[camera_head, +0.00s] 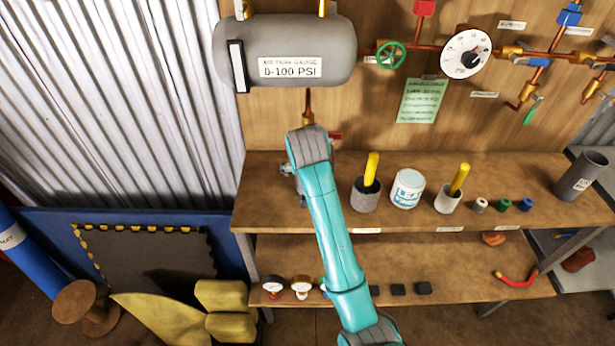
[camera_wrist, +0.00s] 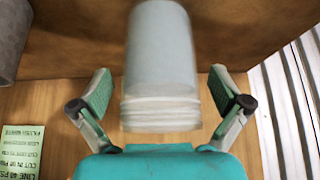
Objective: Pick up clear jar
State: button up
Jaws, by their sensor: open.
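The clear jar (camera_wrist: 160,60) shows in the wrist view as a pale, translucent cylinder with a ridged band at its lower end in the picture. My gripper (camera_wrist: 160,78) is open, one finger on each side of the jar, with a gap visible on both sides. The ridged end lies between the fingers and the rest extends past them toward the top of the picture. In the head view my arm hides the jar, and only a small part of my gripper shows at the left end of the shelf.
The wooden shelf (camera_head: 520,212) also holds a grey cup (camera_head: 365,197) with a yellow handle, a white labelled tub (camera_head: 407,188), a white cup (camera_head: 447,200) and a grey pipe piece (camera_head: 582,176). The grey tank (camera_head: 300,90) is mounted above. Corrugated metal (camera_head: 110,100) is at left.

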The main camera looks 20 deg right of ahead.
jog(key=shift+w+f, duration=0.1)
jog(key=shift+f, duration=0.1)
jog(key=c, duration=1.4)
jog(key=shift+r, duration=0.1)
